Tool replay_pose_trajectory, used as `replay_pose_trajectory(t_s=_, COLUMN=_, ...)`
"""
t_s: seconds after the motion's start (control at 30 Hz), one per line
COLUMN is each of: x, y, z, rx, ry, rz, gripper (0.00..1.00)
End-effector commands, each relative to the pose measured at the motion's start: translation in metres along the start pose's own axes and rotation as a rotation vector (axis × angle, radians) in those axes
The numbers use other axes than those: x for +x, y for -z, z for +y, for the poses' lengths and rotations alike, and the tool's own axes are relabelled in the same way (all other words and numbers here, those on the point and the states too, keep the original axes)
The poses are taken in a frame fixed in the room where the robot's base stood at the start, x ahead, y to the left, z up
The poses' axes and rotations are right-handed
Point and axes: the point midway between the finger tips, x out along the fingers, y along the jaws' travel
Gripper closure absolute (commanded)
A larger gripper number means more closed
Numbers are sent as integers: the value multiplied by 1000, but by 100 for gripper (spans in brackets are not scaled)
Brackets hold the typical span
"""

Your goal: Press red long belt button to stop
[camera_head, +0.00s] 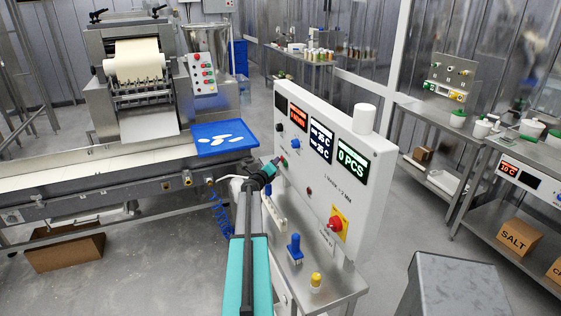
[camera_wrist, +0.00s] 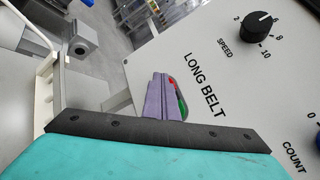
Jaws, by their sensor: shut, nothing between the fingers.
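The control panel (camera_head: 330,180) is a white upright box with displays and knobs. In the wrist view its "LONG BELT" label (camera_wrist: 205,85) is readable, with a red button (camera_wrist: 172,82) and a green button (camera_wrist: 182,103) beside it. My gripper (camera_head: 276,163) is shut and empty, at the left part of the panel face. In the wrist view its purple-grey fingers (camera_wrist: 158,97) are right beside the two buttons and partly cover them. I cannot tell whether the fingertips touch the red button.
A black speed knob (camera_wrist: 260,27) is above the label. A red emergency knob on a yellow plate (camera_head: 336,224) is at the panel's lower right. A blue tray (camera_head: 226,147) with pale pieces and the conveyor (camera_head: 60,178) are at left. A metal table (camera_head: 325,283) carries the panel.

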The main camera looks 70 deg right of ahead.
Motion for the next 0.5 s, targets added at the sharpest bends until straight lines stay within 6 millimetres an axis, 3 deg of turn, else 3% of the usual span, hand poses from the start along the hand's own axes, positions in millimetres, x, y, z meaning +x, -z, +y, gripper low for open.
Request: replay_pose_trajectory(t_s=0.5, x=-10, y=-6, z=6, rx=0, ry=1, rz=1, gripper=100)
